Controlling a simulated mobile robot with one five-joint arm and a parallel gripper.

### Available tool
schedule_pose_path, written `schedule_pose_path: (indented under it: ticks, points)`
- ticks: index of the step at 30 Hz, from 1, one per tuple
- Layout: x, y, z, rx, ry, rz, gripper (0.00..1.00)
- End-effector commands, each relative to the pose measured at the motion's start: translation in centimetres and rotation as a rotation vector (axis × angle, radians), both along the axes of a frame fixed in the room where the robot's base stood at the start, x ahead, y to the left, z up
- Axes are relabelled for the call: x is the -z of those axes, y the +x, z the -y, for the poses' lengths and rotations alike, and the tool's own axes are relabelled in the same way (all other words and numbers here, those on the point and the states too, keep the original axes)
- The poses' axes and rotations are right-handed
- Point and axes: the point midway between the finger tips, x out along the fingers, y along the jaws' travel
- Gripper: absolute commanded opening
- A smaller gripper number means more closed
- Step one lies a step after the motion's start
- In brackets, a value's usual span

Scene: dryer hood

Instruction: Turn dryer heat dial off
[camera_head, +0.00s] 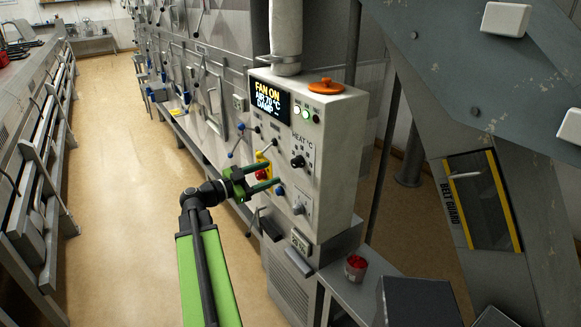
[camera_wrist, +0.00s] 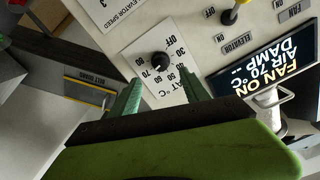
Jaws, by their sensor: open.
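The heat dial (camera_head: 298,161) is a small black knob on the light control panel, under the HEAT °C label. In the wrist view the heat dial (camera_wrist: 160,61) sits on a white plate with a ring of numbers and an OFF mark. I cannot tell clearly where its pointer stands. My green gripper (camera_head: 273,178) is open and empty in front of the panel, left of and a little below the dial in the head view. In the wrist view the dial shows between and beyond the fingers of my gripper (camera_wrist: 161,86), apart from them.
The display (camera_head: 269,104) reads fan on, air 70 °C, damp. A red button on a yellow plate (camera_head: 262,171), levers and a lower knob (camera_head: 298,208) crowd the panel. A red can (camera_head: 356,267) stands below right. The aisle floor (camera_head: 115,150) at left is clear.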

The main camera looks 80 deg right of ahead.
Motion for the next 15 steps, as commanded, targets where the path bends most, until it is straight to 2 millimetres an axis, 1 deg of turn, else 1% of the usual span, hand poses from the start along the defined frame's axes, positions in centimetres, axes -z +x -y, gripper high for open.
schedule_pose_path:
  ticks: [1, 3, 9, 12, 15]
  points:
    - [0.0, -1.0, 1.0, 0.003, 0.0, 0.0, 0.54]
    - [0.0, -2.3, 2.2, 0.003, 0.0, 0.0, 0.54]
    - [0.0, -5.5, 5.1, 0.002, 0.001, 0.0, 0.54]
    - [0.0, -6.4, 6.1, 0.0, 0.001, 0.0, 0.54]
    - [0.0, -6.9, 6.5, -0.001, 0.001, 0.0, 0.54]
